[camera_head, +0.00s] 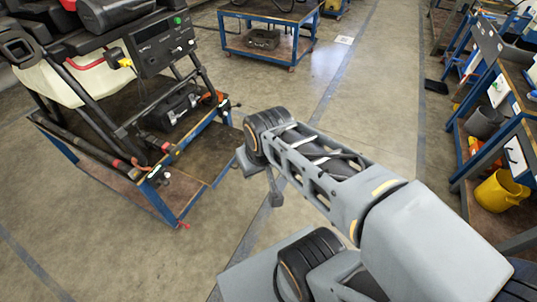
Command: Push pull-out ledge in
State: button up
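A blue-framed cart (157,203) with a brown wooden deck stands at the left and carries the spray drone (155,45). A flat brown panel with a blue edge (207,162) sits at the cart's right end, low down; it looks like the pull-out ledge, but I cannot be sure how far out it is. My arm reaches from the lower right toward the cart. My gripper (275,190) is partly hidden behind and below the wrist, to the right of the panel. It appears apart from the panel, and its fingers cannot be made out clearly.
Another blue cart (262,50) with a case on its lower shelf stands at the back. A blue workbench (480,150) on the right holds a yellow bucket (500,191). Concrete floor (375,100) is clear between them. A red-tipped part sticks out at the near cart's front corner.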

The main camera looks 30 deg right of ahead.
aim_at(207, 159)
jog(key=z, duration=0.15)
jog(key=k, duration=1)
jog(key=u, duration=0.85)
jog(key=i, duration=1.45)
jog(key=z, duration=0.45)
